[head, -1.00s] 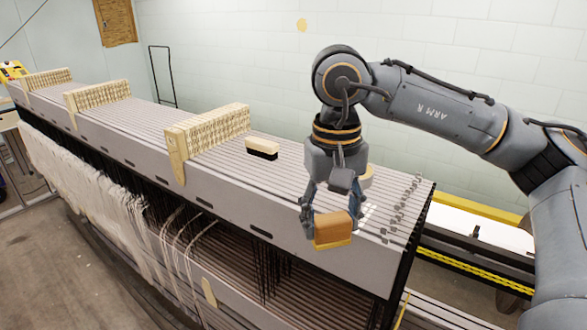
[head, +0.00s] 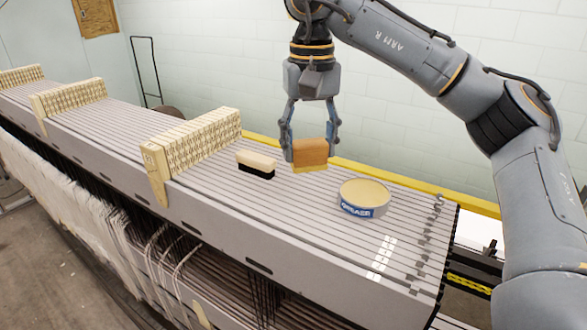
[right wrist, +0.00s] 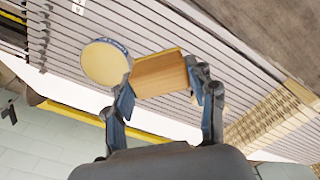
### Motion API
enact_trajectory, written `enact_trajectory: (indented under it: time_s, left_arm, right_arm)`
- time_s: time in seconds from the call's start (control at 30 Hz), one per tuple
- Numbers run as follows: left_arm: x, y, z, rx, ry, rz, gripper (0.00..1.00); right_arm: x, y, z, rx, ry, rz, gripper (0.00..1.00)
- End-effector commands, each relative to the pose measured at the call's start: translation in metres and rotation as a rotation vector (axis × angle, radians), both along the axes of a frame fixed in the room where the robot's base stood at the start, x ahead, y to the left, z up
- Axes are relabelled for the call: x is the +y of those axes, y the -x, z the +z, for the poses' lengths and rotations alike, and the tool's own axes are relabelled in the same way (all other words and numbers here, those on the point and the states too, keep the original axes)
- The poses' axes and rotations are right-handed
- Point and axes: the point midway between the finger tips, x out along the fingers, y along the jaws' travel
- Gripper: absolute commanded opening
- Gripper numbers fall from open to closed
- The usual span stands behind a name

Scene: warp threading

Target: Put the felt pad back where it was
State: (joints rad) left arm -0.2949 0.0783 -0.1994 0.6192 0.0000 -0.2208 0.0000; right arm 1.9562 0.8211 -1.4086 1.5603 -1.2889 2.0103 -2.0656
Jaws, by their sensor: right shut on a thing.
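The felt pad (head: 311,152) is a brown-orange block with a yellow lower edge. My right gripper (head: 311,147) is shut on it, with one finger at each end. It hangs over the far part of the loom's slatted top (head: 290,205), between the brush and the grease tin, apparently above the surface. The right wrist view also shows the pad (right wrist: 159,75) between the fingers. My left gripper is not in view.
A round grease tin (head: 363,195) stands right of the pad. A black-bristled brush (head: 256,163) lies to the left, beside a pale heddle-like block row (head: 195,142). Small white squares (head: 382,258) and metal pieces (head: 428,240) lie at the right end. Bare slats lie in front.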

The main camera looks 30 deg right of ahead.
Motion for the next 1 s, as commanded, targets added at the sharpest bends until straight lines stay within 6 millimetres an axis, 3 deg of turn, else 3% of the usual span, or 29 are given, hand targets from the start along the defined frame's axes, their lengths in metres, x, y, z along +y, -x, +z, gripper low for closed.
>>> enact_trajectory:
  time_s: [0.1,0.17,0.27,0.43,0.53,0.67,0.87,1.0]
  left_arm:
    - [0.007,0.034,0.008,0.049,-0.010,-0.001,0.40]
    - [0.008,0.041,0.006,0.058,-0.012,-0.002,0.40]
    - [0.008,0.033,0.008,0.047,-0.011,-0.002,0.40]
    - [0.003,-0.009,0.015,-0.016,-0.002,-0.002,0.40]
    - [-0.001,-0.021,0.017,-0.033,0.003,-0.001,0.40]
    - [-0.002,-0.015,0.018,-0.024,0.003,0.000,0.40]
    - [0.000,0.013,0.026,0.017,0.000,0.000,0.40]
    - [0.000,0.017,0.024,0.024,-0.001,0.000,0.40]
  right_arm:
    - [-0.004,-0.030,-0.013,0.010,-0.003,-0.004,0.31]
    - [-0.006,-0.038,-0.026,0.008,-0.002,-0.001,0.31]
    - [-0.008,-0.051,-0.043,0.008,-0.002,-0.001,0.31]
    - [-0.011,-0.068,-0.060,0.004,-0.002,-0.002,0.31]
    - [-0.012,-0.072,-0.065,0.001,0.000,-0.002,0.31]
    - [-0.013,-0.077,-0.073,0.003,0.000,-0.002,0.31]
    - [-0.013,-0.077,-0.099,0.002,0.001,-0.001,0.31]
    - [-0.013,-0.077,-0.102,-0.001,0.000,-0.002,0.31]
